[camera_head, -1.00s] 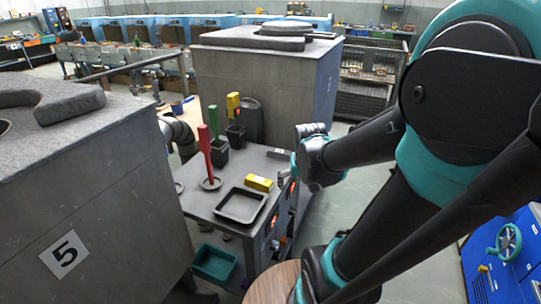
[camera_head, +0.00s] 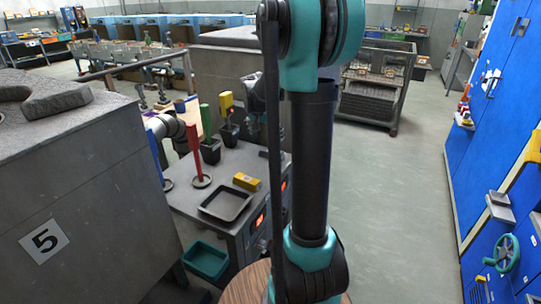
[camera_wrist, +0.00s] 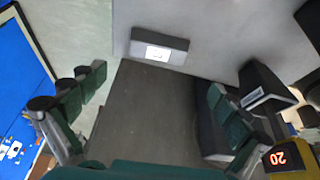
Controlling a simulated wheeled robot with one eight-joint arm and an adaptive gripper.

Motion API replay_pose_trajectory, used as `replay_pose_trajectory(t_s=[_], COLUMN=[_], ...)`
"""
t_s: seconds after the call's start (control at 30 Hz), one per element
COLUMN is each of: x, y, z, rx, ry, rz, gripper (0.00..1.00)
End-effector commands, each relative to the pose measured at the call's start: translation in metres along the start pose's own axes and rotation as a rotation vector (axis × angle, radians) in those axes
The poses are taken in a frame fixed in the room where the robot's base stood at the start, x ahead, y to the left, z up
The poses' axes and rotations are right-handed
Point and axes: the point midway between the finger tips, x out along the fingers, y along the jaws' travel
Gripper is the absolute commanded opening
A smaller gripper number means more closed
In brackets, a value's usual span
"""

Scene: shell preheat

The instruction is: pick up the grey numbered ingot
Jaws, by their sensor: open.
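A grey ingot (camera_wrist: 160,46) with a white label lies on a lighter grey surface, ahead of my gripper (camera_wrist: 155,84) in the wrist view. The label's number is too small to read. My gripper is open, its two dark green-padded fingers wide apart, with nothing between them. The ingot is beyond the fingertips and apart from them. In the head view my arm stands upright in front of the cart's right side, and I cannot make out the ingot there.
The grey cart (camera_head: 181,203) holds a black tray (camera_head: 226,204), a yellow block (camera_head: 247,181), red and green upright tools and dark cups. A furnace marked 5 (camera_head: 90,165) stands left. A teal bin (camera_head: 205,261) is below. Floor at right is clear before blue cabinets (camera_head: 500,130).

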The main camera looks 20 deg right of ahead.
Motion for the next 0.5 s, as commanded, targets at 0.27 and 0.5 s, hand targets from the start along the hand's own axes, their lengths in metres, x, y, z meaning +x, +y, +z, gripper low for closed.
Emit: replay_pose_trajectory(t_s=[0.27,0.5], x=[0.044,0.058], y=[0.0,0.001], z=[0.0,0.0], rx=[-0.001,0.0], ry=[0.0,0.0], rz=[-0.001,-0.001], gripper=[1.0,1.0])
